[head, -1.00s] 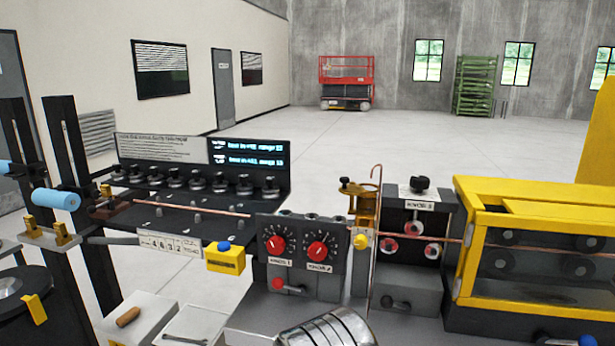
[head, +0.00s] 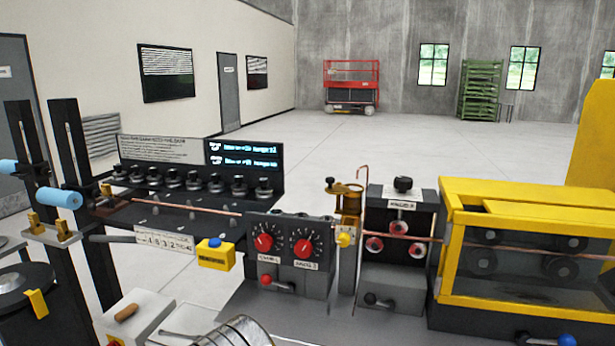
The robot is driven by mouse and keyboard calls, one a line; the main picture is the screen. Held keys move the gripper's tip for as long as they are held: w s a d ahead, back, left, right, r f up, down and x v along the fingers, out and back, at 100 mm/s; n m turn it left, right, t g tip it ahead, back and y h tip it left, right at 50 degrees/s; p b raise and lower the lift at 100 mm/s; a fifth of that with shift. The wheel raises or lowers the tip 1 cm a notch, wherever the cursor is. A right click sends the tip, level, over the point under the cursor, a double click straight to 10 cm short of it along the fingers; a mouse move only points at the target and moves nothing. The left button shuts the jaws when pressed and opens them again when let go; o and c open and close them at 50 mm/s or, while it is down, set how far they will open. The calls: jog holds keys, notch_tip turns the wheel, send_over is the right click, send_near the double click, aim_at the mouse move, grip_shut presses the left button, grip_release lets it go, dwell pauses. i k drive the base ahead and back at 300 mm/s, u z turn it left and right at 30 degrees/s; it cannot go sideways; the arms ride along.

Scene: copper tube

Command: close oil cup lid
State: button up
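The oil cup (head: 348,204) is a small amber, brass-coloured cup on a dark post, between the two-dial box and the roller unit. A flat brass piece with a dark knob (head: 330,183) sits at its top left and looks like the lid. A thin copper pipe with a hooked top stands just right of the cup. My gripper is out of view; only a ribbed metal part of my arm shows at the bottom edge.
A box with two red dials (head: 287,243) stands left of the cup. The roller unit (head: 398,225) and a yellow-framed guard (head: 520,255) stand to the right. A copper tube (head: 200,207) runs across the line at mid-height. The open floor lies behind the machine.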

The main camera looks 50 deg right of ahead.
aim_at(337, 190)
jog(key=u, duration=0.1)
jog(key=k, duration=0.9)
jog(key=z, duration=0.4)
jog(key=i, duration=1)
jog(key=z, duration=0.4)
